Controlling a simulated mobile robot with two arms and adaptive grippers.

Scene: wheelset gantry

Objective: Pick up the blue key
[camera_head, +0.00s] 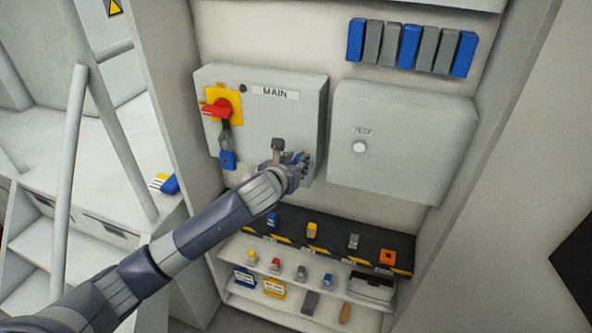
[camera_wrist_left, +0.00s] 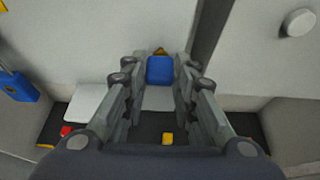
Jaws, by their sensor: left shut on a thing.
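My left gripper (camera_head: 299,160) is in front of the lower right of the MAIN box. In the left wrist view its fingers (camera_wrist_left: 160,75) are shut on the blue key (camera_wrist_left: 160,69). The blue head shows between the fingertips, with a small brassy part just beyond it. In the head view, only a bit of blue shows at the fingers. The key is held above the black shelf, clear of it. My right gripper is in neither view.
The MAIN box (camera_head: 262,112) has a red switch handle (camera_head: 217,108) and a hanging blue padlock (camera_head: 228,160). A grey box (camera_head: 405,140) with a white knob stands to the right. Padlocks sit on the black-topped shelf (camera_head: 333,243), with keys and tags below.

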